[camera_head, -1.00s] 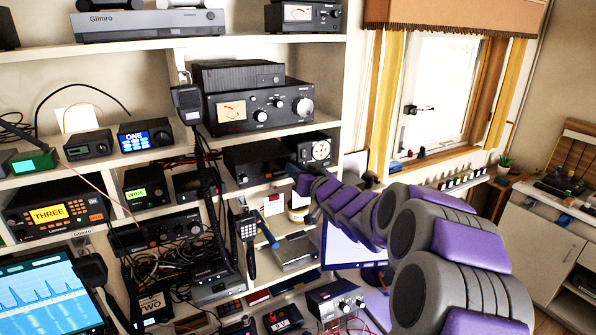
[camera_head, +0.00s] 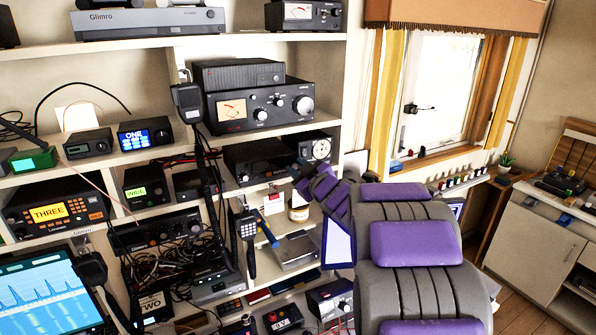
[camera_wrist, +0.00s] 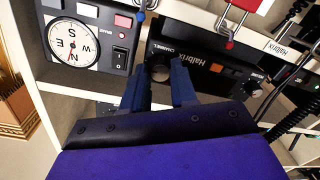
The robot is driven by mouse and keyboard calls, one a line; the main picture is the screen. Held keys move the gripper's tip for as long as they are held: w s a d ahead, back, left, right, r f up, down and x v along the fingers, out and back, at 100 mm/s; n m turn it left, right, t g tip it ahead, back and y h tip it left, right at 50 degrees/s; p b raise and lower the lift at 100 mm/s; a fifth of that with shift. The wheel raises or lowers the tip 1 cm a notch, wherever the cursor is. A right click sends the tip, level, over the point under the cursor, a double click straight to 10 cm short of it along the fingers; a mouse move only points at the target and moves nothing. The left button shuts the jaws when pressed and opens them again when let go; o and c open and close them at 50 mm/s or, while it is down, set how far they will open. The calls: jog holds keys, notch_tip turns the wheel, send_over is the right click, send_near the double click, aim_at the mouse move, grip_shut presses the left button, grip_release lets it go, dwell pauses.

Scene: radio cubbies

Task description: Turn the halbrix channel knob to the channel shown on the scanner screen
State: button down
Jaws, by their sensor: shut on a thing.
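The black Halbrix radio (camera_wrist: 215,68) sits on a shelf, and in the wrist view its knob (camera_wrist: 160,71) shows under a "CHANNEL" label. My gripper (camera_wrist: 160,88) is shut on this knob, its blue fingers on either side. The fingers hide part of the knob, and I cannot read its setting. In the head view my gripper (camera_head: 297,170) is at the right end of the radio (camera_head: 255,160). Lit screens show "THREE" in yellow (camera_head: 48,213), "ONE" in blue (camera_head: 147,138) and "WIDE" in green (camera_head: 135,192); I cannot tell which is the scanner.
A compass-like dial unit (camera_wrist: 72,43) stands beside the radio. A handset (camera_head: 247,240) and dark cables hang left of my arm. A window (camera_head: 435,95) and a cabinet (camera_head: 530,240) are at the right.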

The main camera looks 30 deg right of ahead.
jog(key=shift+f+n, duration=0.1)
jog(key=shift+n, duration=0.5)
jog(key=c, duration=0.9)
grip_release()
jog(key=shift+s, duration=0.1)
jog(key=s+p, duration=0.1)
jog(key=s, duration=0.4)
jog(key=s+p, duration=0.1)
jog(key=s, duration=0.5)
jog(key=s+d, duration=0.1)
jog(key=s, duration=0.5)
jog(key=shift+d+r+p, duration=0.1)
jog(key=shift+r+p, duration=0.2)
jog(key=shift+p, duration=0.1)
